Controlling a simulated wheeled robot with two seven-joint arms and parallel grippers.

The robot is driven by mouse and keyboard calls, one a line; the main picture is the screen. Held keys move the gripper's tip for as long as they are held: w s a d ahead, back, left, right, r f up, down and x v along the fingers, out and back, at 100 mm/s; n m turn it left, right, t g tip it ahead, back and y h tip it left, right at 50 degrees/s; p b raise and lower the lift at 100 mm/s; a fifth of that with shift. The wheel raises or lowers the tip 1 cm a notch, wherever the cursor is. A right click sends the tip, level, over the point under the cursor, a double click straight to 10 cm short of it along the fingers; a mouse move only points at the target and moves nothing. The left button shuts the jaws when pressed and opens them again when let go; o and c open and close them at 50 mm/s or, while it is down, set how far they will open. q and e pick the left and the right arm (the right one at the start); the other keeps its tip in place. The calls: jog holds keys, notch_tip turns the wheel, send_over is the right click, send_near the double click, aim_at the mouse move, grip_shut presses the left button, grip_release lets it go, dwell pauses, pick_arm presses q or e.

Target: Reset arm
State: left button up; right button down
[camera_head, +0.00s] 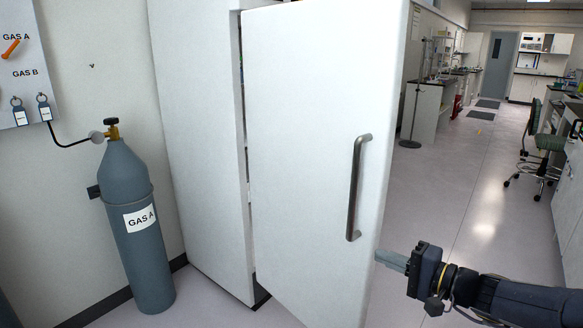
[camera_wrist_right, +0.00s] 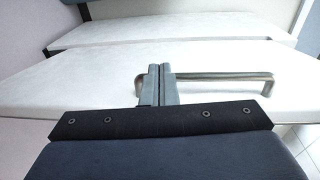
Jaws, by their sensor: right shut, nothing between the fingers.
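My right gripper (camera_head: 391,260) is at the lower right of the head view, its arm coming in from the right. Its fingers are shut with nothing between them, and they point left toward the edge of a white cabinet door (camera_head: 300,120). The door stands ajar, with a dark gap on its left side. Its metal bar handle (camera_head: 357,188) is above and left of the fingertips. In the right wrist view the closed fingers (camera_wrist_right: 160,72) overlap the left part of the handle (camera_wrist_right: 220,78); I cannot tell if they touch it. My left gripper is not in view.
A grey gas cylinder (camera_head: 137,245) labelled GAS A stands against the wall at left, under a gas panel (camera_head: 22,60). A second white cabinet panel (camera_head: 198,140) is beside the door. Open floor (camera_head: 470,190) lies at right, with a chair (camera_head: 543,150) and benches beyond.

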jog(key=s+a+r+n+g, duration=0.1)
jog(key=s+a+n+g, duration=0.4)
jog(key=s, duration=0.7)
jog(key=s+d+f+n+g+h, duration=0.1)
jog(key=s+f+h, duration=0.3)
jog(key=s, duration=0.5)
jog(key=s+d+f+n+h, duration=0.1)
jog(key=s+f+h, duration=0.35)
jog(key=s, duration=0.45)
notch_tip(320, 180, up, 14)
jog(key=p, duration=1.4)
jog(key=shift+w+g, duration=0.25)
jog(key=shift+g, duration=0.05)
jog(key=shift+a+f+y, duration=0.1)
jog(key=shift+y, duration=0.15)
jog(key=shift+s, duration=0.1)
